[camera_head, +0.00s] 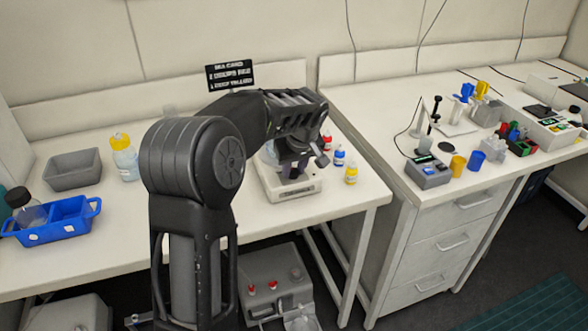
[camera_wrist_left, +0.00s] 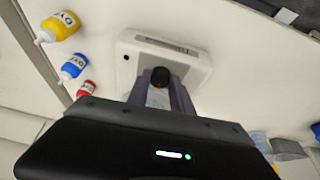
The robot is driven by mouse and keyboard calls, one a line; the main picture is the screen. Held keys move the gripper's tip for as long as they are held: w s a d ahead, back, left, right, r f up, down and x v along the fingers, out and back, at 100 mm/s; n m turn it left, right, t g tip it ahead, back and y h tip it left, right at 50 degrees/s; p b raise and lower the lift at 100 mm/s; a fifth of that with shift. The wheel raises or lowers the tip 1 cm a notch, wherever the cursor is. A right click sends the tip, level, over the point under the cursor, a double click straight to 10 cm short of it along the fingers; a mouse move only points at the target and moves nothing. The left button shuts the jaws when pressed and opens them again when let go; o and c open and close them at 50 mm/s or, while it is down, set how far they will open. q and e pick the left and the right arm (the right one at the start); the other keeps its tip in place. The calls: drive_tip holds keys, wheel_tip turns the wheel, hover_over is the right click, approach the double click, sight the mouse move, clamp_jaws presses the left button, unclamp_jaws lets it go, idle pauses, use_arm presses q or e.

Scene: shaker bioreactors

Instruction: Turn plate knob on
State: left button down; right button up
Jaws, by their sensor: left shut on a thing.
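The plate device (camera_head: 290,187) is a white, low box on the left table, with a dark display strip on its front. In the left wrist view the device (camera_wrist_left: 195,65) shows its display strip and a small dark spot beside it, perhaps a knob. My left gripper (camera_head: 293,170) reaches down over the device from above. In the left wrist view its two grey fingers are shut on a black-topped thing (camera_wrist_left: 160,76) with a pale body, over the device's edge. Whether this thing is part of the device I cannot tell. My right gripper is not in view.
Small red, blue (camera_head: 339,158) and yellow (camera_head: 351,174) bottles stand right of the device. A grey bin (camera_head: 73,169), a yellow-capped bottle (camera_head: 125,160) and a blue tray (camera_head: 55,232) stand to the left. A second bench (camera_head: 400,135) with instruments is on the right.

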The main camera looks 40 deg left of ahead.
use_arm(q)
drive_tip(key=m+t+h+b, duration=0.1)
drive_tip(key=m, duration=0.2)
drive_tip(key=shift+s+a, duration=0.1)
drive_tip(key=m+h, duration=0.1)
drive_tip(key=m, duration=0.3)
drive_tip(key=shift+a+t+b, duration=0.15)
drive_tip(key=shift+t+b, duration=0.15)
drive_tip(key=shift+b, duration=0.05)
drive_tip(key=shift+a+m+h, duration=0.1)
drive_tip(key=shift+m+h, duration=0.8)
drive_tip(key=shift+m, duration=1.2)
drive_tip(key=c, duration=1.4)
unclamp_jaws()
drive_tip(key=shift+c, duration=0.2)
drive_tip(key=b+v, duration=0.1)
drive_tip(key=v, duration=0.7)
drive_tip(key=shift+f, duration=0.1)
